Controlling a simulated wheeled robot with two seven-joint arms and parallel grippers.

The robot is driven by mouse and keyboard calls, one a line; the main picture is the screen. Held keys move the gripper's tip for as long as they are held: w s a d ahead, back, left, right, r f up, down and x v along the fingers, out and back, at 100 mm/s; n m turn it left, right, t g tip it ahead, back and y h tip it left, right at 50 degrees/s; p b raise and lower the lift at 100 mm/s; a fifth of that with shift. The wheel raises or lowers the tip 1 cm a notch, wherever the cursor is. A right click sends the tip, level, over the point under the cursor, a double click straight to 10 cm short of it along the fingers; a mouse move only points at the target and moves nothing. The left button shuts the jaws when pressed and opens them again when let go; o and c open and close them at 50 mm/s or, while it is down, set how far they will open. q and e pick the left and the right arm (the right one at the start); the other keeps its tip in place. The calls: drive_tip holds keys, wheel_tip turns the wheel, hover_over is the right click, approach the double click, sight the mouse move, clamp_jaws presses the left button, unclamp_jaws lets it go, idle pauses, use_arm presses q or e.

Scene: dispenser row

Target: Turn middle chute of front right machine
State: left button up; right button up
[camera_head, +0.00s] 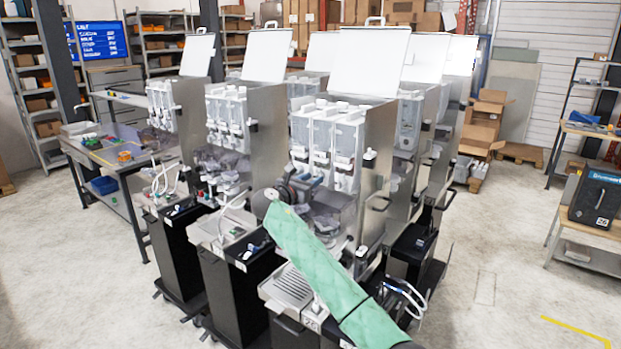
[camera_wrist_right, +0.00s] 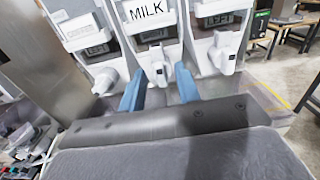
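The front right machine (camera_head: 376,150) is a steel dispenser with several clear canisters and a raised lid. In the right wrist view three white chutes hang below its canisters. The middle chute (camera_wrist_right: 158,70) is under the MILK label, between the left chute (camera_wrist_right: 104,80) and the right chute (camera_wrist_right: 224,55). My right gripper (camera_wrist_right: 158,84) is open, with its blue fingers on either side of the middle chute's lower end; I cannot tell whether they touch it. In the head view my right gripper (camera_head: 308,181) is at the machine's front, partly hidden. My left gripper is out of view.
More dispensers stand close on the left, such as the neighbouring machine (camera_head: 268,118). A drip tray (camera_head: 291,287) juts out below my right arm. A workbench (camera_head: 125,152) is at the left. Open floor lies at the right.

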clamp_jaws()
drive_tip(key=shift+f, duration=0.1)
